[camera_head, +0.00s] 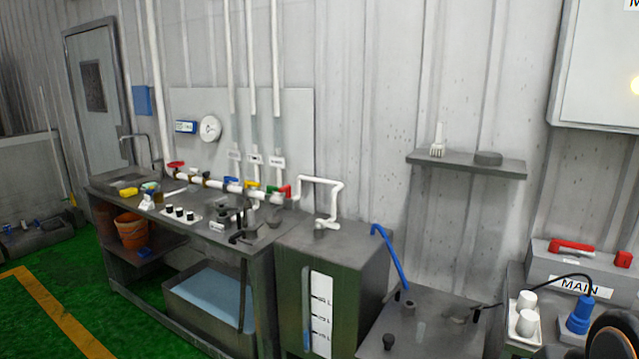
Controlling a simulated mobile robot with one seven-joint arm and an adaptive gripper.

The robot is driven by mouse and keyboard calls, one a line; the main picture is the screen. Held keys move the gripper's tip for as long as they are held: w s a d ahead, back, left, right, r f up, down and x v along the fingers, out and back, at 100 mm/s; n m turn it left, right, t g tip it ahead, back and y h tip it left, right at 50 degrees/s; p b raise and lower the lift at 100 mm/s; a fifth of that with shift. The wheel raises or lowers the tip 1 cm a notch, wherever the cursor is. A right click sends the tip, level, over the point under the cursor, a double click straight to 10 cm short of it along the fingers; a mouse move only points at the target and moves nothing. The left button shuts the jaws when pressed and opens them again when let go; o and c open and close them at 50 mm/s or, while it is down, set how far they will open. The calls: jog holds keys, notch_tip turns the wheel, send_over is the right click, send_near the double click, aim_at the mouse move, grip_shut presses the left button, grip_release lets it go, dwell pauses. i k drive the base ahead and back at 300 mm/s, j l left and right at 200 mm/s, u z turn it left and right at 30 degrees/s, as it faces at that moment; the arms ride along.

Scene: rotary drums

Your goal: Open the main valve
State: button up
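A white pipe (228,187) runs along the wall above the workbench. It carries several small coloured valve handles: a red one (176,165) at the left end, a yellow one (252,184), a green one (272,188) and another red one (286,191) at the right. Small labels (234,155) on the wall above are too small to read. At the right, a grey box (541,268) bears a plate reading "MAIN" (577,287) and has a red handle (572,246) on top. I cannot tell which handle is the main valve. My gripper is not in view.
The workbench (150,238) holds small tools and knobs. A dark tank (345,256) with a level scale stands beside it. A shelf (465,164) hangs above. Green floor (110,312) is free at the left.

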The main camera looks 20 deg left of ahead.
aim_at(176, 165)
jog(key=u, duration=1.1)
